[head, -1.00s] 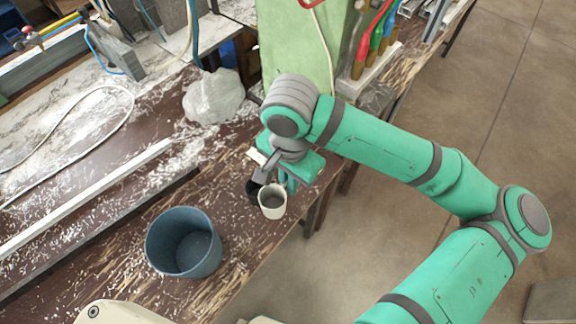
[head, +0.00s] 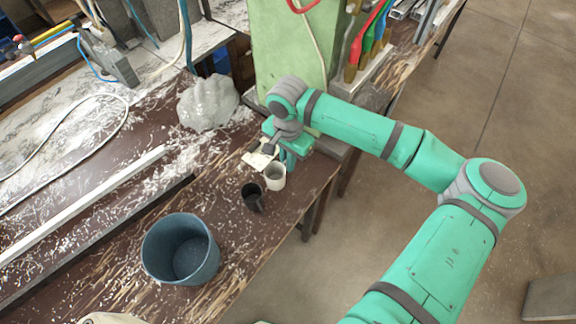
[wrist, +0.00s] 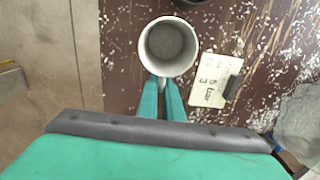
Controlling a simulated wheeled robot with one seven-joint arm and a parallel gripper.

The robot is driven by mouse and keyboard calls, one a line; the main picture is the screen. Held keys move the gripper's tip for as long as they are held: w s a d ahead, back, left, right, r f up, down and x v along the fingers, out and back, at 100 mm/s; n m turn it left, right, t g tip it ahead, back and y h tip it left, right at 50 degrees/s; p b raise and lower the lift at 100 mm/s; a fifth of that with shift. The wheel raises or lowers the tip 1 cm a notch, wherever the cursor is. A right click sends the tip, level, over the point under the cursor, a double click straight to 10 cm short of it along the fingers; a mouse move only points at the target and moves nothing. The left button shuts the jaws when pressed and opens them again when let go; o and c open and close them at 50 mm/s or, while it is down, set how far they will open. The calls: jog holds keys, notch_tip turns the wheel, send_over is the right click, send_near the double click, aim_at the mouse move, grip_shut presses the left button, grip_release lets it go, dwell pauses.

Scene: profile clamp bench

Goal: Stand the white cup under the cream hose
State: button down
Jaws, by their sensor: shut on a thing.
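My gripper (wrist: 162,88) is shut on the white cup (head: 276,184), with the fingers at the cup's near side in the wrist view. The cup (wrist: 168,72) is upright, its mouth open to the camera and its inside grey. I cannot tell whether its base touches the bench. A cream hose (head: 315,46) hangs down the front of the green column, behind my gripper; its lower end is hidden. Another pale hose (head: 127,108) lies in a loop on the bench at the left.
A black cup (head: 252,197) stands just left of the white cup. A small card (wrist: 219,80) lies beside it. A blue-grey bucket (head: 165,262) stands front left, and a wrapped grey lump (head: 207,101) behind. The bench's right edge is close to the cup.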

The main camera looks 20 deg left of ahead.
jog(key=shift+s+f, duration=0.1)
jog(key=shift+f, duration=1.05)
jog(key=shift+f, duration=0.15)
jog(key=c, duration=1.9)
grip_release()
notch_tip(320, 180, up, 12)
jog(key=shift+r, duration=0.2)
